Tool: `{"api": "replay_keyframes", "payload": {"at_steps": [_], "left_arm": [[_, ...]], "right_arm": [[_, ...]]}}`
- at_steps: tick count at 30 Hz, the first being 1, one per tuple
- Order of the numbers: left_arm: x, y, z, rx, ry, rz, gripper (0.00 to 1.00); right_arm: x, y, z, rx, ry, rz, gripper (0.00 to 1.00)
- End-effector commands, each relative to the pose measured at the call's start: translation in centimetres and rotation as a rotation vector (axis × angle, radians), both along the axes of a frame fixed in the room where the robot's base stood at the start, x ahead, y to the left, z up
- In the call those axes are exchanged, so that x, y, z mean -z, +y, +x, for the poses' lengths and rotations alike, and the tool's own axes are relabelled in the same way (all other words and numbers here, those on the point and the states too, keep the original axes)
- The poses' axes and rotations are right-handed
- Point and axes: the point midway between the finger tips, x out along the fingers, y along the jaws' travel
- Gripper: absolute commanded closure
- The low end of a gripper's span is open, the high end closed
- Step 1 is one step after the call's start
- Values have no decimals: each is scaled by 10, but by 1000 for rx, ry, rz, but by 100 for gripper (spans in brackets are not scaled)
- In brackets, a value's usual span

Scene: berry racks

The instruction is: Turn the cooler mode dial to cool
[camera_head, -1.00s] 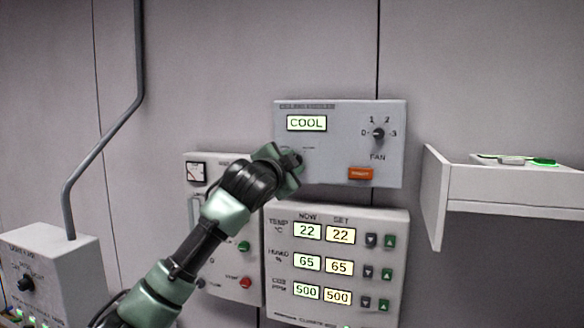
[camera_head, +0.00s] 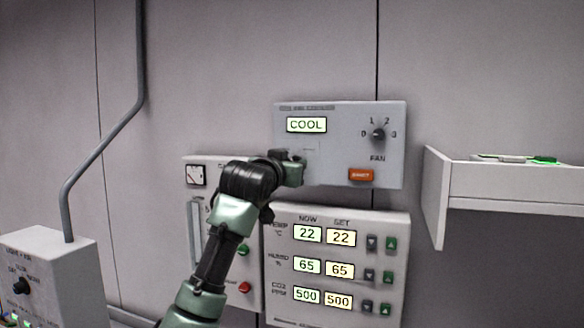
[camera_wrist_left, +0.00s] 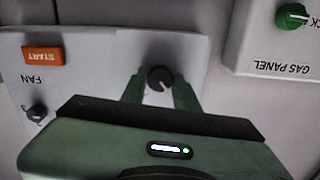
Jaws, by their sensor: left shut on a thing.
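The cooler panel (camera_head: 340,150) is a grey box on the wall, and its lit display (camera_head: 306,125) reads COOL. The black mode dial (camera_wrist_left: 160,78) shows in the left wrist view between the green fingers of my left gripper (camera_wrist_left: 159,88). The gripper is shut on the dial. In the head view my left gripper (camera_head: 294,167) is at the lower left of the cooler panel and hides the dial. My right gripper is in neither view.
The fan knob (camera_head: 378,134) and orange start button (camera_head: 360,175) are to the right. A panel with numeric displays (camera_head: 340,237) hangs below. The gas panel (camera_wrist_left: 280,45) is beside the cooler panel. A white shelf (camera_head: 515,185) juts out at the right.

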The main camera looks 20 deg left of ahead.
Motion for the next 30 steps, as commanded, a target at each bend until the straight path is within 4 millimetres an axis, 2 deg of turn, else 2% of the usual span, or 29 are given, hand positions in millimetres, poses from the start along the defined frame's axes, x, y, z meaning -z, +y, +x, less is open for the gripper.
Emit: {"api": "replay_keyframes", "payload": {"at_steps": [9, 24, 25, 27, 30], "left_arm": [[1, 0, 0, 1, 7, -104, 100], [1, 0, 0, 0, 6, -120, 100], [1, 0, 0, 0, 6, -120, 64], [1, 0, 0, 0, 5, -120, 48], [0, 0, 0, 0, 5, -119, 48]], "right_arm": [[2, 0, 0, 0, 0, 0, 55], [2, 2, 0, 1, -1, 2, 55], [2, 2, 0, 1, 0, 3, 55], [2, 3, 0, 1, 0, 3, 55], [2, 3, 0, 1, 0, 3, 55]]}}
